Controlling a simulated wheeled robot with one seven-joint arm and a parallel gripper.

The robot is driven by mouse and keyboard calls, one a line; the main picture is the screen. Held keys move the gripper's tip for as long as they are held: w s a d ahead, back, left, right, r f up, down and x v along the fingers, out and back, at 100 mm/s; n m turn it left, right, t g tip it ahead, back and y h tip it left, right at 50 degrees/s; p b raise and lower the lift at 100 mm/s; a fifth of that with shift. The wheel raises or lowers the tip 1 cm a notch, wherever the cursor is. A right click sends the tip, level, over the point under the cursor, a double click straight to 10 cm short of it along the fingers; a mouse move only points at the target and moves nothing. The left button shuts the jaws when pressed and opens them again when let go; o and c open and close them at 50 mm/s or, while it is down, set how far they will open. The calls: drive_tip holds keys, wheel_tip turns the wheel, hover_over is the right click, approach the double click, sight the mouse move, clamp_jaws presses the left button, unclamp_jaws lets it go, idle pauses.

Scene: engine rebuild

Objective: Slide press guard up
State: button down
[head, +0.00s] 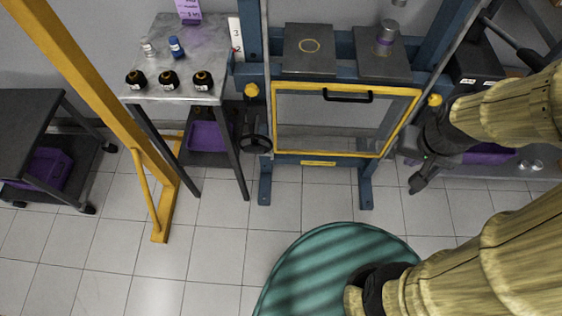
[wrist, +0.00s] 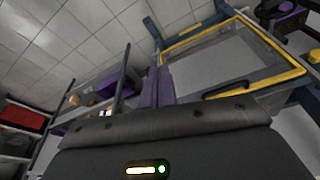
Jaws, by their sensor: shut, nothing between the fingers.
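The press guard (head: 325,154) is a yellow frame around a clear panel, low on the front of the blue press, below its bed plates. A black bar handle (head: 348,99) is on its top edge. In the wrist view the guard (wrist: 190,40) appears tilted at upper right, with its handle (wrist: 226,90) near the gripper's housing. My gripper (head: 416,186) is right of the guard's lower right corner, pointing down, apart from the handle. Its purple-grey fingers (wrist: 158,88) are together and empty in the wrist view.
The blue press (head: 251,40) has a black handwheel (head: 256,144) at left and yellow knobs beside the guard. A grey table (head: 190,60) with bottles stands left, near a yellow post (head: 95,85). A dark bench (head: 485,85) is at right.

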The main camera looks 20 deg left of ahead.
drive_tip(key=shift+a, duration=0.15)
drive_tip(key=w+a+f+n+t+b, duration=0.1)
drive_tip(key=w+a+f+n+b, duration=0.45)
drive_tip(key=f, duration=0.65)
drive_tip(key=w+a+f+n+t+b, duration=0.2)
drive_tip(key=a+f+n+b, duration=0.2)
drive_tip(key=f+n+b, duration=0.55)
drive_tip(key=w+a+f+n+t+b, duration=0.15)
drive_tip(key=w+a+f+b, duration=0.3)
drive_tip(key=f, duration=0.95)
drive_tip(key=a+f+n+t+y+b, duration=0.2)
drive_tip(key=a+f+n+b, duration=0.5)
drive_tip(key=f+n, duration=0.4)
drive_tip(key=a+f+n+t+y+b, duration=0.2)
drive_tip(key=a+f+n+t+b, duration=0.2)
drive_tip(key=a+f+n+b, duration=0.4)
wheel_tip(320, 180, down, 3)
drive_tip(key=n, duration=0.4)
drive_tip(key=shift+s+b, duration=0.25)
drive_tip(key=shift+b, duration=0.05)
drive_tip(key=shift+t, duration=0.25)
